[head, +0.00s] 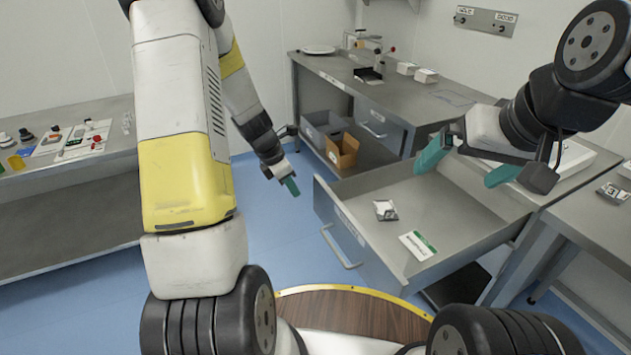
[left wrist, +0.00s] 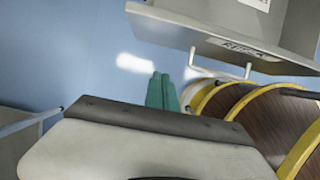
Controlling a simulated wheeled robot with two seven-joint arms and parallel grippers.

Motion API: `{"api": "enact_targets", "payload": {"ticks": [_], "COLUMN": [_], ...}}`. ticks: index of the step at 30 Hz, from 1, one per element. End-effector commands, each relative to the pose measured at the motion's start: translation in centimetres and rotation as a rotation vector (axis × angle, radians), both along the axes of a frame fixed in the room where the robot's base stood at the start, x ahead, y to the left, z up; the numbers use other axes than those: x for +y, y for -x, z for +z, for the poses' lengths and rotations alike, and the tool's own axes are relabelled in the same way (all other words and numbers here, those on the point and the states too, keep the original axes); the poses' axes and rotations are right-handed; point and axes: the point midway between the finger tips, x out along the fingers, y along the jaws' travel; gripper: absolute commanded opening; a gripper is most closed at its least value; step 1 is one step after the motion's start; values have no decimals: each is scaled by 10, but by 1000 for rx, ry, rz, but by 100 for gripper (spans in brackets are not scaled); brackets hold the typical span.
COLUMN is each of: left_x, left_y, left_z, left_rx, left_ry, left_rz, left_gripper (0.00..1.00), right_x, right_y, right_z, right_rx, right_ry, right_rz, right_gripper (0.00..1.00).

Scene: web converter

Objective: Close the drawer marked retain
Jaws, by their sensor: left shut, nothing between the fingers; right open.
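The open drawer (head: 362,258) stands pulled out from the right-hand bench in the head view, with a bar handle (head: 341,248) on its front. A small pouch (head: 385,210) and a green-and-white card (head: 417,245) lie inside it. In the left wrist view the drawer front (left wrist: 215,42) carries a label (left wrist: 241,47), too blurred to read surely, and the handle (left wrist: 222,73). My left gripper (head: 292,187) is shut and empty, left of the drawer front and apart from it; its fingers also show in the left wrist view (left wrist: 162,90). My right gripper (head: 468,165) is open above the drawer's back part.
A second bench (head: 350,80) with a closed drawer (head: 372,122) stands behind. A cardboard box (head: 341,150) sits on its lower shelf. A left bench (head: 70,160) holds small parts. Blue floor (head: 270,238) is free left of the drawer.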

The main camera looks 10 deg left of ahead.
Motion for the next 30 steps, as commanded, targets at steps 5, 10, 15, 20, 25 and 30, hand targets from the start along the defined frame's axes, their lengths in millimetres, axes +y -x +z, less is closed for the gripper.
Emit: {"api": "enact_targets", "payload": {"ticks": [5,10,15,20,25,30], "left_x": [-10,-21,-35,-53,-61,-61], "left_y": [-5,-13,-23,-37,-42,-43], "left_z": [-28,-63,-88,-86,-86,-86], "left_rx": [4,4,-1,-3,-1,-1], "left_ry": [2,2,0,-1,-1,-1], "left_rz": [-5,-5,-10,-10,-8,-6], "left_gripper": [0,0,0,0,0,0], "right_x": [0,0,0,0,0,0], "right_y": [0,0,0,0,0,0], "right_z": [0,0,0,0,0,0], "right_rx": [0,0,0,0,0,0], "right_ry": [0,0,0,0,0,0], "right_rz": [0,0,0,0,0,0], "right_gripper": [100,100,100,100,100,100]}}
